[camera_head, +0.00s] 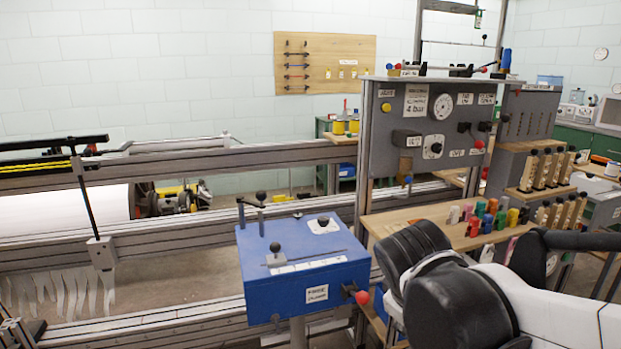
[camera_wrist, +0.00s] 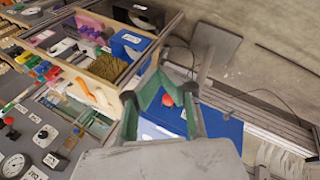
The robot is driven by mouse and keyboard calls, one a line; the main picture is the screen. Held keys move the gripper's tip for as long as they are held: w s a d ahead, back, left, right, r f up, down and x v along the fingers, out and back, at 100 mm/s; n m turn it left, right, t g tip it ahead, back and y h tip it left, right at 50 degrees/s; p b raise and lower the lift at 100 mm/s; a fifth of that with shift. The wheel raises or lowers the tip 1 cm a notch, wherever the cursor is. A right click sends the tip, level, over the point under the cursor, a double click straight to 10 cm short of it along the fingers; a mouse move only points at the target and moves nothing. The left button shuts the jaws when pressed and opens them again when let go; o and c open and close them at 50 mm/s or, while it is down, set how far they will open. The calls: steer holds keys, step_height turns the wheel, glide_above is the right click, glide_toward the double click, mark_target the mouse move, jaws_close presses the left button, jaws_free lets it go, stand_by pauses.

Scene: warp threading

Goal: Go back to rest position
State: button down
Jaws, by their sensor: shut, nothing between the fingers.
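My gripper (camera_wrist: 168,74) shows in the wrist view, its two dark, green-lined fingers angled in towards each other, shut and empty. Behind the fingers, apart from them as far as I can tell, a red ball knob (camera_wrist: 168,100) shows in front of the blue box. In the head view my dark and white arm fills the lower right, and the gripper itself is not visible there. The blue control box (camera_head: 303,262) stands left of my arm, with black knobs on top and a red knob (camera_head: 362,297) at its right side. It also shows in the wrist view (camera_wrist: 226,126).
A grey panel (camera_head: 430,125) with gauges stands behind my arm. A wooden shelf (camera_head: 398,219) with coloured spools is close to the arm. Metal rails (camera_head: 190,235) run left. The wrist view shows a wooden tray (camera_wrist: 108,70) and open floor (camera_wrist: 270,60) at upper right.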

steer(key=s+d+m+t+y, duration=0.2)
steer(key=s+m+y, duration=0.1)
steer(key=s+m, duration=0.5)
step_height(320, 180, up, 14)
steer(key=s+p, duration=0.1)
steer(key=p, duration=1.2)
